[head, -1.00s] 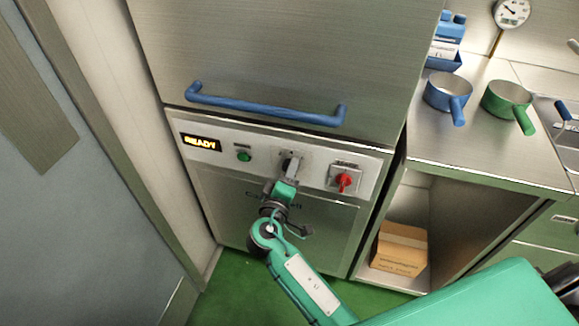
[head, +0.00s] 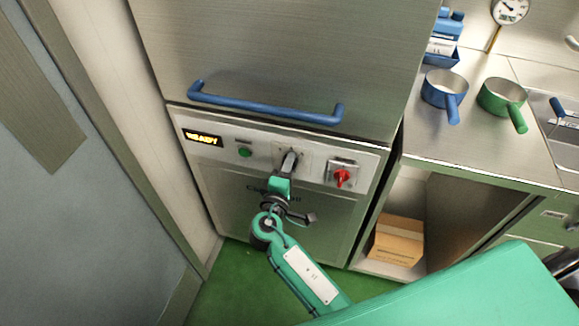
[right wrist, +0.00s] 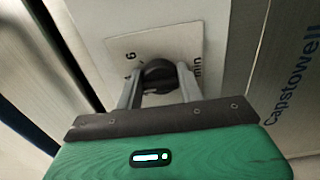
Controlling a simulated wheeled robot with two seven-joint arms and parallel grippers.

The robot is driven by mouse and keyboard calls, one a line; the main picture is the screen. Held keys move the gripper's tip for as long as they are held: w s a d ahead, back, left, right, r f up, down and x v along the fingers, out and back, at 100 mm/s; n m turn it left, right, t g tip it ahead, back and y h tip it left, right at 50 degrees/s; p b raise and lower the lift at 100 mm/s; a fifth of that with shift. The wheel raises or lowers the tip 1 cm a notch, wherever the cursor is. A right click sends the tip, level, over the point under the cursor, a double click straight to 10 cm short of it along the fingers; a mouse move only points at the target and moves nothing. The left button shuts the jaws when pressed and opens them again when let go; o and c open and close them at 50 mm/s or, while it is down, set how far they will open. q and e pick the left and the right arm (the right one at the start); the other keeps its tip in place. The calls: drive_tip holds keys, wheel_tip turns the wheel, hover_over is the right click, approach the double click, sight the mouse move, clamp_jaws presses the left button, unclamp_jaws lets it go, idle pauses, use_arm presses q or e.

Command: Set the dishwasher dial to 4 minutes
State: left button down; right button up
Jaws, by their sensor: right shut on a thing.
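The dishwasher (head: 230,190) has a control strip below its blue handle. Its dial (right wrist: 157,76) is a dark round knob on a pale plate (right wrist: 115,50), on which a "6" and "min" can be read in the right wrist view. My right gripper (head: 289,158) is at the dial, with its two fingers (right wrist: 160,84) on either side of the knob and shut on it. In the head view the gripper hides most of the dial, and I cannot read its setting. My left gripper is not in view.
A lit display (head: 203,139), a green button (head: 245,152) and a red switch (head: 342,177) flank the dial. The blue handle (head: 265,108) juts out above. Blue (head: 444,90) and green (head: 502,96) pans stand on the right counter, above a cardboard box (head: 398,240).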

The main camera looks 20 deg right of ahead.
drive_tip(key=o, duration=1)
use_arm(q)
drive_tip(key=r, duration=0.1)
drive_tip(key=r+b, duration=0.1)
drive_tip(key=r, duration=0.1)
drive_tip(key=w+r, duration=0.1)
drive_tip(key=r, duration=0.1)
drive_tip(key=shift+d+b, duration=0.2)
drive_tip(key=shift+b, duration=0.1)
use_arm(e)
drive_tip(key=v, duration=1.4)
